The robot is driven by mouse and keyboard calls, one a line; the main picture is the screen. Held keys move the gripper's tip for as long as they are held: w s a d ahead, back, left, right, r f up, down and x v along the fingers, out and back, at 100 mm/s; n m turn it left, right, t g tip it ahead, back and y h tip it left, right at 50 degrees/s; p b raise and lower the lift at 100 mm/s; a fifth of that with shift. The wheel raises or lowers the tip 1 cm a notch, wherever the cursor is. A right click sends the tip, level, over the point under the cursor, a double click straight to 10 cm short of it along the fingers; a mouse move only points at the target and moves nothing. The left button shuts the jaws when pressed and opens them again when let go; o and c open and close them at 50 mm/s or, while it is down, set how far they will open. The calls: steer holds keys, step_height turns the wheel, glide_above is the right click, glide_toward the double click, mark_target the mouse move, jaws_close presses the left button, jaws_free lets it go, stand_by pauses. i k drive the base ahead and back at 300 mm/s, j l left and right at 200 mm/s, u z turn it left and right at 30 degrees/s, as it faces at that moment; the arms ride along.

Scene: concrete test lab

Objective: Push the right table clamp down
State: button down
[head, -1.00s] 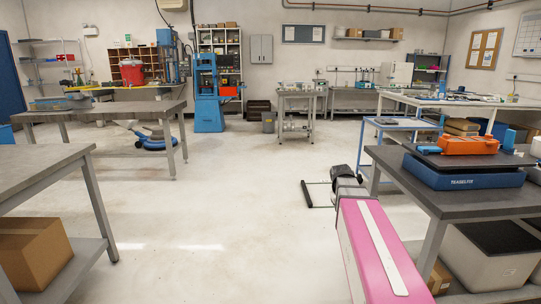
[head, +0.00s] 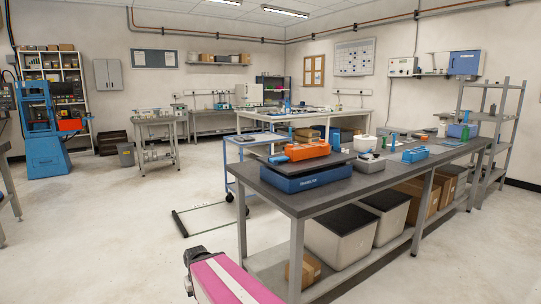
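Two small upright blue things on the long dark-topped table (head: 345,183) could be table clamps: one near the middle (head: 392,142) and one farther right near the back end (head: 465,122). They are too small to identify for sure or to tell whether a lever is up. My pink arm link (head: 232,282) shows at the bottom, left of the table's near end, with a dark joint at its tip. My gripper does not show. The arm is apart from both blue things.
On the table's near end are a blue scale (head: 305,178) and an orange tray (head: 300,151). A blue cart (head: 240,170) stands behind, beside a low floor frame (head: 205,217). Floor at left is clear.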

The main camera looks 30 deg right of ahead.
mark_target(336, 136)
steer(key=k+l, duration=0.1)
steer(key=l, duration=0.3)
steer(key=k+l+u, duration=0.1)
steer(key=l, duration=0.3)
steer(key=k+l, duration=0.2)
steer(key=l, duration=0.15)
steer(key=k+l+u, duration=0.1)
steer(key=l, duration=0.3)
steer(key=l+u, duration=0.1)
steer(key=l, duration=0.35)
steer(key=k+l, duration=0.15)
steer(key=l, duration=0.3)
steer(key=l+u, duration=0.15)
steer(key=l, duration=0.25)
steer(key=k+l, duration=0.15)
steer(key=l, duration=0.3)
steer(key=k+l+u, duration=0.15)
steer(key=l, duration=0.25)
steer(key=k+l, duration=0.1)
steer(key=l, duration=0.35)
steer(key=l+u, duration=0.25)
steer(key=l, duration=0.9)
steer(key=k+l+u, duration=0.2)
steer(key=l, duration=0.9)
steer(key=k+l, duration=0.1)
steer(key=k, duration=0.75)
steer(key=i, duration=0.95)
